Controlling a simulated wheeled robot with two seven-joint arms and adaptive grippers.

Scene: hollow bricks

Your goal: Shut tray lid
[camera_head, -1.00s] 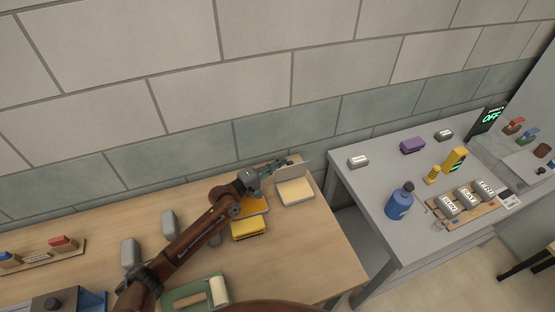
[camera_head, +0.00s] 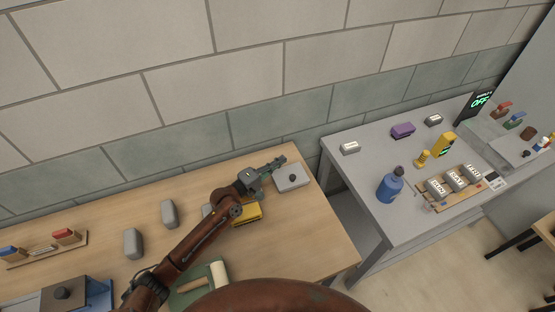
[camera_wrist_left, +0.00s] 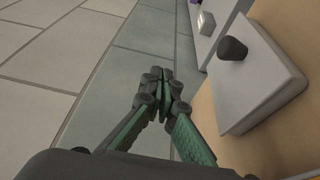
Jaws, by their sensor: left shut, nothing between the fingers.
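The tray (camera_head: 293,186) stands near the right end of the wooden table. Its light grey lid (camera_head: 299,176) lies flat over it and hides the inside. A dark knob stands on the lid. The lid (camera_wrist_left: 262,85) also shows at the right in the left wrist view, with its black knob (camera_wrist_left: 232,48). My left gripper (camera_head: 279,161) is just behind and to the left of the tray, near the wall. In the left wrist view its green-and-black fingers (camera_wrist_left: 163,88) are together and empty, apart from the lid. My right gripper is not in view.
A yellow block (camera_head: 246,213) lies under my left arm. Several grey blocks (camera_head: 133,243) stand to its left. A grey table (camera_head: 362,185) with a blue bottle (camera_head: 389,185) stands right, across a gap.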

